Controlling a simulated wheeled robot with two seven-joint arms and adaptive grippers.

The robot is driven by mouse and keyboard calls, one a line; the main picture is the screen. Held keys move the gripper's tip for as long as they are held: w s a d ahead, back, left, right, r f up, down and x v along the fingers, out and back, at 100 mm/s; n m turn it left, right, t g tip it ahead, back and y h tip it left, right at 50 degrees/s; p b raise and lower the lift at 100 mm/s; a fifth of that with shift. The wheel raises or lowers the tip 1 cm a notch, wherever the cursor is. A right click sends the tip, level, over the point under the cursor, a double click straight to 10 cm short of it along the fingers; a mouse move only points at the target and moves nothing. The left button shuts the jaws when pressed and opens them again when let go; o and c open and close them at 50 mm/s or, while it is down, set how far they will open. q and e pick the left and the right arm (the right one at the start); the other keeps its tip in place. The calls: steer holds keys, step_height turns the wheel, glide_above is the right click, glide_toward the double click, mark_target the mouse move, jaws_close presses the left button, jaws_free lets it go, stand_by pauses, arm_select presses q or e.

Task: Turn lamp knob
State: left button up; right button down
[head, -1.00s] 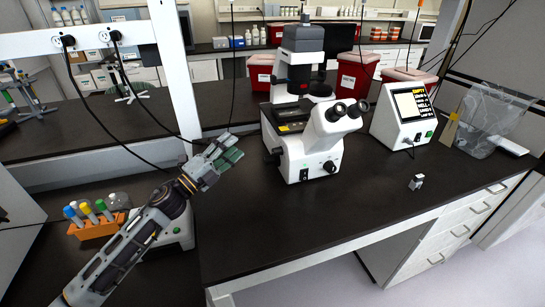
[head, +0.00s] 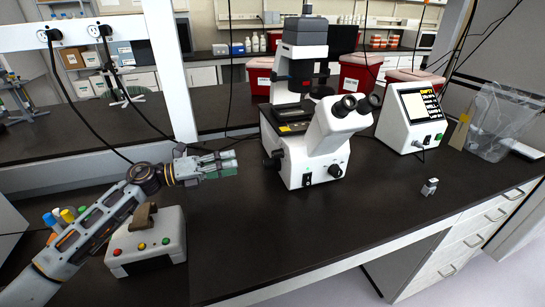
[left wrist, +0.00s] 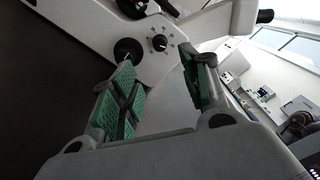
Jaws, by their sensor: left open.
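The white microscope (head: 318,142) stands upright on the black bench in the head view. In the left wrist view, its side (left wrist: 115,22) fills the upper part. That side carries a small round knob (left wrist: 159,42) ringed by tick marks, which looks like the lamp knob, beside a larger black knob (left wrist: 128,50). My left gripper (head: 228,163) is left of the microscope, its fingers pointing at it, open and empty. In the left wrist view, its green-padded fingers (left wrist: 165,72) are spread below the small knob, apart from it. My right gripper is not in view.
A grey box with coloured buttons (head: 147,241) sits below my left forearm. A white device with a screen (head: 411,118) and red bins (head: 357,75) stand right of and behind the microscope. A small object (head: 430,187) lies at right.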

mark_target(273, 155)
arm_select(q)
steer(key=shift+d, duration=0.1)
steer(key=p+x, duration=0.1)
steer(key=x, duration=1.2)
steer(key=shift+w+d, duration=0.15)
steer(key=shift+d, duration=0.15)
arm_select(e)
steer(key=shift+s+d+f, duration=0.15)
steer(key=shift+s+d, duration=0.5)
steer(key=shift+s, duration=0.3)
